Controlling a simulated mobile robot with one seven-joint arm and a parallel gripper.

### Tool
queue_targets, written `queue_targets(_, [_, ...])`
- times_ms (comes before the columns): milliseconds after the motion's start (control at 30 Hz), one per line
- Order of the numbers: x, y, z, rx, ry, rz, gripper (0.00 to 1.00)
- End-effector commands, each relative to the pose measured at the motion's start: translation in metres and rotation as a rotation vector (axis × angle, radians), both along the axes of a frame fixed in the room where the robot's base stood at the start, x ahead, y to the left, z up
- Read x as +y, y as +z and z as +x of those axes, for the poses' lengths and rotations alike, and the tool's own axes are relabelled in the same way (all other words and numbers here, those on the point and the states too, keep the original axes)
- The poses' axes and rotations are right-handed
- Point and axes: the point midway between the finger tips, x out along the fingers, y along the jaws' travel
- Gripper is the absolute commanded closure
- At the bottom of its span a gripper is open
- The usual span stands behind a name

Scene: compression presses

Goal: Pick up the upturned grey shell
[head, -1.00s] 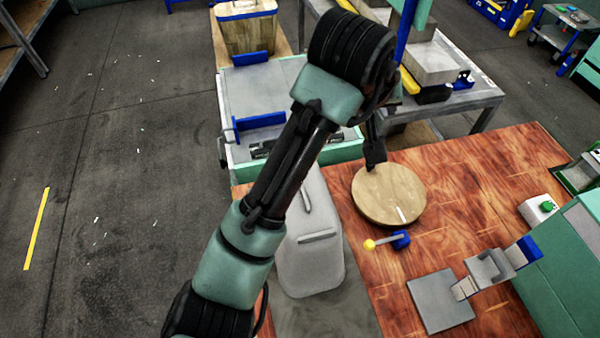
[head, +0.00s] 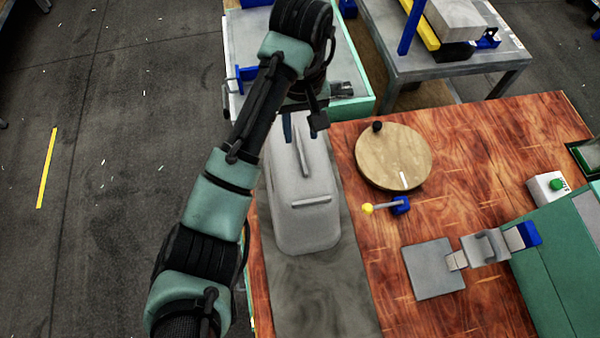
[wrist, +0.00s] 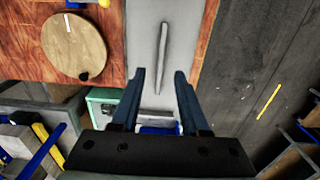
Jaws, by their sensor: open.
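The upturned grey shell (head: 305,225) lies on a grey strip of the wooden bench in the head view, with narrow raised ribs on its upper face. In the wrist view the shell (wrist: 150,40) runs up from between my fingers, one long rib along its middle. My gripper (head: 301,130) is over the shell's far end in the head view, partly hidden by my wrist. In the wrist view my gripper (wrist: 160,82) is open, its two blue fingers apart with nothing held between them. I cannot tell how high the fingertips are above the shell.
A round wooden disc (head: 393,160) with a black knob lies right of the shell. A yellow-tipped lever (head: 385,207) is in front of it. A grey plate (head: 433,268) and green press (head: 560,270) stand at right. A green-edged cabinet (head: 363,103) is behind.

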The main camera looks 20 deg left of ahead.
Motion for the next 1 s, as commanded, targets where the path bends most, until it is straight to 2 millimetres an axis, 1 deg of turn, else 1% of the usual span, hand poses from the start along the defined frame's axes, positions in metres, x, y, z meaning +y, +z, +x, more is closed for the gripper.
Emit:
queue_targets(33, [0.0,-0.007,0.0,0.001,0.0,-0.001,0.55])
queue_targets(200, [0.001,-0.032,-0.001,0.002,0.0,-0.002,0.55])
queue_targets(233, [0.002,-0.033,-0.001,0.004,0.0,-0.001,0.55])
queue_targets(333, [0.002,-0.044,-0.001,0.002,-0.001,0.0,0.55])
queue_targets(400, [0.002,-0.048,-0.001,0.001,-0.002,0.0,0.55])
queue_targets(567, [0.002,-0.048,0.0,-0.001,-0.002,0.001,0.55])
queue_targets(667, [0.002,-0.048,0.0,-0.001,-0.002,0.001,0.71])
queue_targets(800, [0.002,-0.048,0.0,-0.001,-0.002,0.001,0.96])
queue_targets(833, [0.002,-0.048,0.0,-0.001,-0.002,0.001,1.0])
queue_targets(1000, [0.002,-0.048,0.0,-0.001,-0.002,0.001,1.0])
